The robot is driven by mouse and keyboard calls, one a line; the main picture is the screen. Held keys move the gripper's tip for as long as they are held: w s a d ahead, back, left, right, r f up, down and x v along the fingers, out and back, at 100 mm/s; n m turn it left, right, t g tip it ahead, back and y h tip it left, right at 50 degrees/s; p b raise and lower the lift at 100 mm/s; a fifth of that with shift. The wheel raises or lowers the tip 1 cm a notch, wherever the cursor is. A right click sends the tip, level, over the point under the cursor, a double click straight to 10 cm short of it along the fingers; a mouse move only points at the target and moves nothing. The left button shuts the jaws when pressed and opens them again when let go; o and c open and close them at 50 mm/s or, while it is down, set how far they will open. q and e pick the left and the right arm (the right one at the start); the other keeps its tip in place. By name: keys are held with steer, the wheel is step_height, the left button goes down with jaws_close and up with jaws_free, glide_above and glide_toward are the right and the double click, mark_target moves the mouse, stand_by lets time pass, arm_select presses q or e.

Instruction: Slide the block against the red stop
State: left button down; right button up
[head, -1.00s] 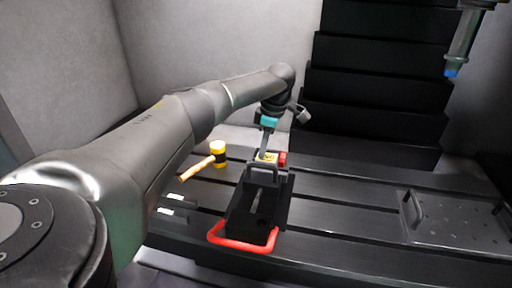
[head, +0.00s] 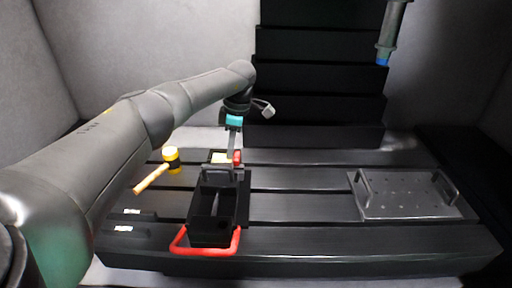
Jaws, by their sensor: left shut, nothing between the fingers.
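My left gripper (head: 232,154) points down with its fingers shut and empty, behind the black open box. A small block with a yellow top (head: 219,157) lies at the fingertips, mostly to their left and partly hidden by the box's handle. The red stop (head: 237,158) is a small red piece just right of the fingertips. The fingers cover the space between block and stop, so I cannot tell whether these touch. My right gripper is not in view.
A yellow-headed mallet (head: 171,158) lies left. A perforated plate with handles (head: 400,205) lies right on the slotted table (head: 300,236). A blue-tipped machine head (head: 383,58) hangs above.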

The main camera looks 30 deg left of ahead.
arm_select(q)
steer(key=w+d+b, duration=0.2)
steer(key=w+d, duration=0.2)
steer(key=d, duration=0.4)
steer(key=shift+w+b, duration=0.2)
steer(key=shift+b, duration=0.15)
steer(key=shift+d+r, duration=0.1)
steer(key=shift+s, duration=0.1)
